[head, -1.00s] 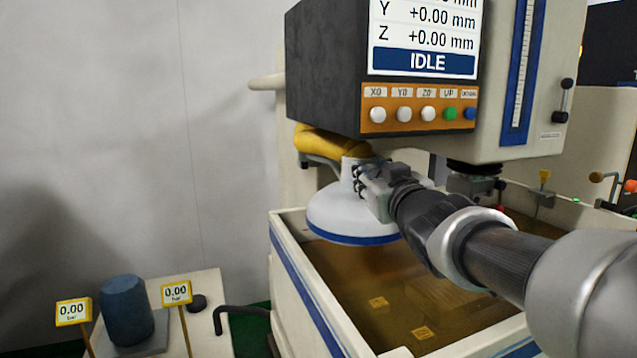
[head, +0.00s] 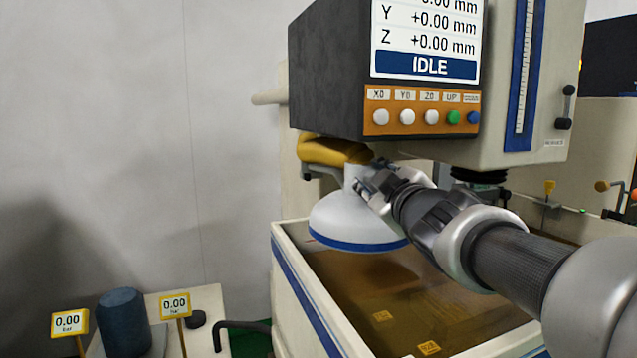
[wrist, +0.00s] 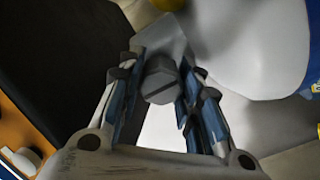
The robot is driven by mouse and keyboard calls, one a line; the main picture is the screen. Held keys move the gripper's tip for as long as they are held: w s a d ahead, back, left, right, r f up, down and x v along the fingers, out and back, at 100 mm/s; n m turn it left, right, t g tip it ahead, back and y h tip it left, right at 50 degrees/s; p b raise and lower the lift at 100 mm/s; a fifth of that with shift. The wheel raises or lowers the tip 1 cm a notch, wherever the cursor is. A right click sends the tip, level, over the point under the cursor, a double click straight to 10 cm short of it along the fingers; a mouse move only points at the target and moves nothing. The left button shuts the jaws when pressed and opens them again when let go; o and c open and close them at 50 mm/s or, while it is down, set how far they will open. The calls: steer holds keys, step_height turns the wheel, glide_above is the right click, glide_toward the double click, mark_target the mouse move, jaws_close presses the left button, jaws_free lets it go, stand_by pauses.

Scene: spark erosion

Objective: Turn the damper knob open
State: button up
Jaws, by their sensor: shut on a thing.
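The damper knob (wrist: 161,80) is a small dark grey cylinder with a slot line across its face, in the middle of the wrist view. My gripper (wrist: 160,88) has its blue-padded fingers on both sides of it and is shut on it. In the head view my gripper (head: 372,183) is at the neck of the white suction hood (head: 350,222), which has a blue rim; the knob is hidden there by the gripper. A pale flat plate (wrist: 165,38) shows behind the knob in the wrist view.
The dark control box (head: 340,80) with an IDLE screen and buttons hangs just above my gripper. A yellow hose (head: 330,151) runs behind the hood. The tank (head: 300,270) of brown liquid lies below. A side bench with two gauge signs stands at lower left.

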stand_by(0.4)
steer(key=o, duration=0.8)
steer(key=s, duration=0.4)
steer(key=s+d, duration=0.1)
steer(key=s, duration=0.7)
steer(key=shift+d, duration=0.15)
